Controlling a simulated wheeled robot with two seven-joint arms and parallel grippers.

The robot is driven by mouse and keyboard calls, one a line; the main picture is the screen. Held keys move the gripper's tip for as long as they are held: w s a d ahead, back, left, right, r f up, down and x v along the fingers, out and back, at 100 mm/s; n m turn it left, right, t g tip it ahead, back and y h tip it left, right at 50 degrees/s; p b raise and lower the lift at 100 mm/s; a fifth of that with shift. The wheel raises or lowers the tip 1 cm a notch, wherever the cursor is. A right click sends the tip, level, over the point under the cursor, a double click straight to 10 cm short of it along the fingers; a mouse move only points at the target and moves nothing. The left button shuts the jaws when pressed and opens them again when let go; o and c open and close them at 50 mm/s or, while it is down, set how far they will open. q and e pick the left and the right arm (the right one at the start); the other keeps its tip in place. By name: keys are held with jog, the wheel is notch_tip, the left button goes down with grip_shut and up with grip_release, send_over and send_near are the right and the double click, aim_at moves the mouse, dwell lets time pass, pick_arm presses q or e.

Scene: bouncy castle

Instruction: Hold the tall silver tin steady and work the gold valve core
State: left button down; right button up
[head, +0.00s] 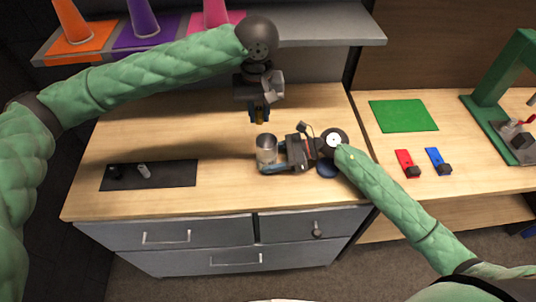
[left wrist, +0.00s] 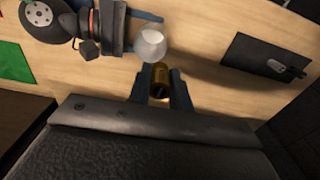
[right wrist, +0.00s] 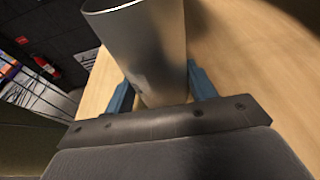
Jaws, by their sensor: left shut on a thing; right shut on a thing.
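The tall silver tin (head: 266,150) stands upright on the workbench, its open top facing up. My right gripper (head: 272,160) comes from the right and is shut on the tin's side; the right wrist view shows the tin (right wrist: 145,50) between its blue fingers. My left gripper (head: 259,117) points down above and behind the tin. It is shut on the gold valve core (left wrist: 160,83), which shows between its fingers in the left wrist view. The valve core is apart from the tin, which also shows in the left wrist view (left wrist: 152,44). The core's lower end is partly hidden.
A black mat (head: 170,176) at the left holds small items, one a silver cylinder (head: 144,171). A shelf with orange, purple and pink cones (head: 145,22) is at the back. A green mat (head: 403,115), red and blue blocks and a green press (head: 495,90) stand right.

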aim_at(259, 123)
pick_arm(q)
jog(key=shift+f, duration=1.9)
jog(key=c, duration=1.2)
grip_release()
notch_tip(259, 123, up, 12)
